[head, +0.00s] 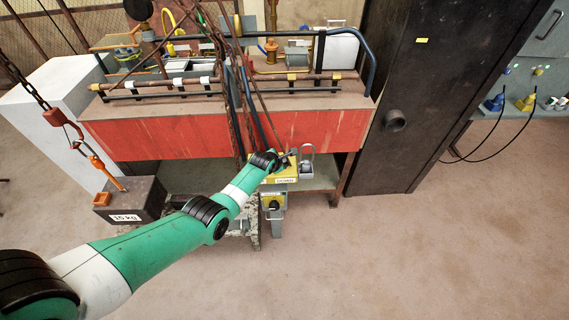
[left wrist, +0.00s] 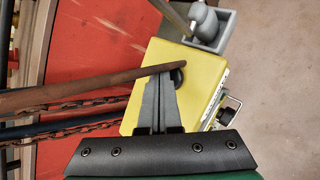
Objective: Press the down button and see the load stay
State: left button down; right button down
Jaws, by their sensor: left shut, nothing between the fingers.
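A yellow control box (head: 283,176) stands in front of the red bench, under my left gripper (head: 287,157). In the left wrist view, the box's yellow face (left wrist: 203,75) fills the middle, with one round black button (left wrist: 178,77) showing. My left gripper (left wrist: 168,77) is shut and empty, its fingertips at the button's edge; whether they touch it I cannot tell. Any other button is hidden. The load, a dark box with a kg label (head: 130,205), is at the left below an orange hook (head: 98,163) on a chain. My right gripper is not in view.
Brown rods or cables and chains (left wrist: 75,104) run close beside my left fingers. The red bench (head: 180,135) stands behind, with a dark cabinet (head: 410,90) to its right. A grey holder (left wrist: 213,30) adjoins the yellow box. The floor at front right is clear.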

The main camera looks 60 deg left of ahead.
pick_arm(q)
jog(key=shift+f+b, duration=0.3)
dwell(0.5)
jog(key=shift+r+p, duration=0.8)
jog(key=shift+r, duration=0.15)
notch_tip(320, 180, up, 5)
jog(key=p, duration=0.4)
dwell(0.6)
